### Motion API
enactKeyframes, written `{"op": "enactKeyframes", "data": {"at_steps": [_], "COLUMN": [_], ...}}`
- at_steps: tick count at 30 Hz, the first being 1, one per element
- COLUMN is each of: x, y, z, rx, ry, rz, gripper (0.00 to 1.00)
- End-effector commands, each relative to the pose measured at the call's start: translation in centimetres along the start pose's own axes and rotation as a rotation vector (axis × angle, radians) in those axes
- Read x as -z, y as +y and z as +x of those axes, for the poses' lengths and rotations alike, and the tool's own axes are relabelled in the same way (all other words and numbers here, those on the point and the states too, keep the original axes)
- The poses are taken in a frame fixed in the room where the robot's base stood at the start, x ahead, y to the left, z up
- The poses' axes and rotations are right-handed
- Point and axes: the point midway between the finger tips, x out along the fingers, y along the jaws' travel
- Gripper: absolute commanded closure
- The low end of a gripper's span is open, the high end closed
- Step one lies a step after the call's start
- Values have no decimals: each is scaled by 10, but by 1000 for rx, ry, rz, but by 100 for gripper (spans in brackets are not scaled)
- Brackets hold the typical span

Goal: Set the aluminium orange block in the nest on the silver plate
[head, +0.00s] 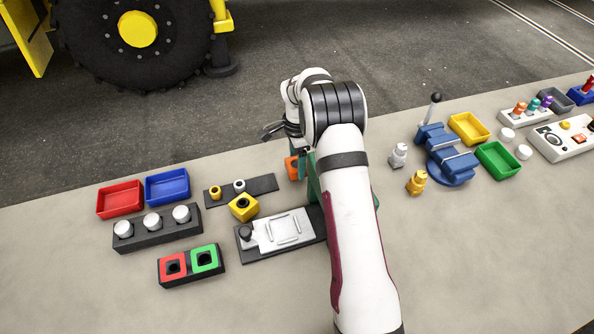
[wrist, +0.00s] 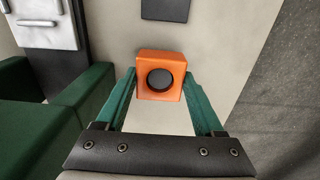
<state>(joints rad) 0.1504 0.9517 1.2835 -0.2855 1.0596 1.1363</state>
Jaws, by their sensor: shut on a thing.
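The orange block (wrist: 161,70), with a dark round recess in its face, sits between the green fingers of my gripper (wrist: 160,88) in the wrist view. My gripper is shut on it. In the head view the orange block (head: 291,168) shows partly, left of my arm, whose wrist hides the rest. The silver plate (head: 262,240) lies on a dark base nearer the camera, with a raised rectangular outline, the nest (head: 284,230), on it. My arm covers the base's right end. The block is beyond the plate, apart from it. Its height over the table is unclear.
A yellow block (head: 243,207) stands close behind the plate's left end, by a dark strip (head: 262,185) with small rings. A black knob (head: 245,233) rises at the plate's left end. Red and green blocks (head: 190,264) sit further left. A blue vise (head: 447,155) stands right.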

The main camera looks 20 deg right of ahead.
Motion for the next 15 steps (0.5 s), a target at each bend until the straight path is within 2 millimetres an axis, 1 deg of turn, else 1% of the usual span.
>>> {"op": "enactKeyframes", "data": {"at_steps": [1, 4, 11, 13, 14, 15], "x": [0, 0, 0, -1, -2, -3], "y": [-1, 0, 0, -1, -2, -3], "z": [-6, -13, -14, -21, -28, -42], "rx": [2, 2, 1, 1, 2, 4], "ry": [0, 0, 0, 0, 2, 4], "rz": [0, 0, -3, -29, -55, -104], "gripper": [84, 84, 84, 84, 84, 84]}}
